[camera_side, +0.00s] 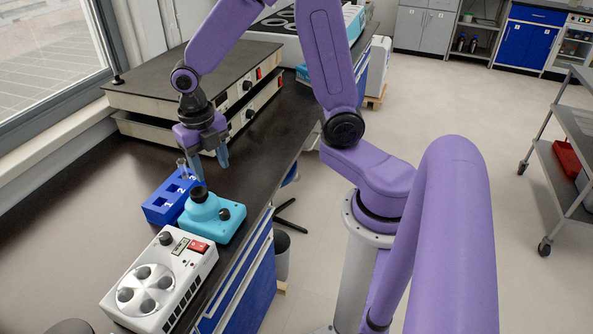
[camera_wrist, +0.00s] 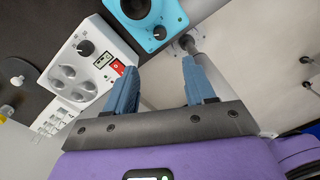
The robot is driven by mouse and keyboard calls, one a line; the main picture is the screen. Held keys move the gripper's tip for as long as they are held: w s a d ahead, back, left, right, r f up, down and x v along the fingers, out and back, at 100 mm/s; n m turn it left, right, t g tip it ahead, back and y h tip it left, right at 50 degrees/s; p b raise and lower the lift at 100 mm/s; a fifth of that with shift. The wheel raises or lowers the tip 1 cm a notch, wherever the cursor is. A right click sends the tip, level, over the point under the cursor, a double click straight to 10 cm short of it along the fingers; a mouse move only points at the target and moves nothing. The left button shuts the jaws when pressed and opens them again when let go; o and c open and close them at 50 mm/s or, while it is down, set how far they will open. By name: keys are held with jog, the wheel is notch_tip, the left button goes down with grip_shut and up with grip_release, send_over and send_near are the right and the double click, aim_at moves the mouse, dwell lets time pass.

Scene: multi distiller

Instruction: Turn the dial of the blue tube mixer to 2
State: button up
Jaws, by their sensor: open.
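The blue tube mixer (camera_side: 222,231) is a light-blue box on the bench with a black cup (camera_side: 199,193) on top and a black dial (camera_side: 224,213) on its right part. In the wrist view the mixer (camera_wrist: 172,18) is at the top, with its dial (camera_wrist: 159,33) just beyond my fingertips. The dial's number marks are too small to read. My gripper (camera_side: 206,166) is open and empty, pointing down behind the mixer and above bench height. It also shows in the wrist view (camera_wrist: 159,66), its fingers apart and not touching the dial.
A dark-blue tube rack (camera_side: 160,209) stands close behind the mixer, near my gripper. A white device (camera_side: 180,261) with several round knobs and a red switch is in front. Stacked flat-topped devices (camera_side: 185,75) stand behind. The bench left of the rack is clear.

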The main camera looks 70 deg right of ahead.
aim_at(223, 211)
jog(key=f, duration=0.5)
jog(key=f+m, duration=0.1)
jog(key=f, duration=0.3)
jog(key=d+f+m, duration=0.1)
jog(key=f, duration=0.4)
jog(key=shift+s+f+y, duration=0.2)
jog(key=shift+f+y, duration=0.1)
jog(key=shift+f, duration=0.05)
jog(key=shift+a+r+n, duration=0.1)
jog(key=shift+n, duration=1.1)
jog(key=shift+w+r+n, duration=0.1)
jog(key=shift+r+n, duration=0.15)
jog(key=shift+n, duration=0.05)
notch_tip(223, 211, up, 17)
jog(key=s+a+r+m, duration=0.1)
jog(key=s+a+m, duration=0.1)
jog(key=s+m, duration=1.7)
jog(key=shift+s+a+r, duration=0.2)
jog(key=shift+s+r, duration=0.15)
jog(key=shift+s, duration=0.2)
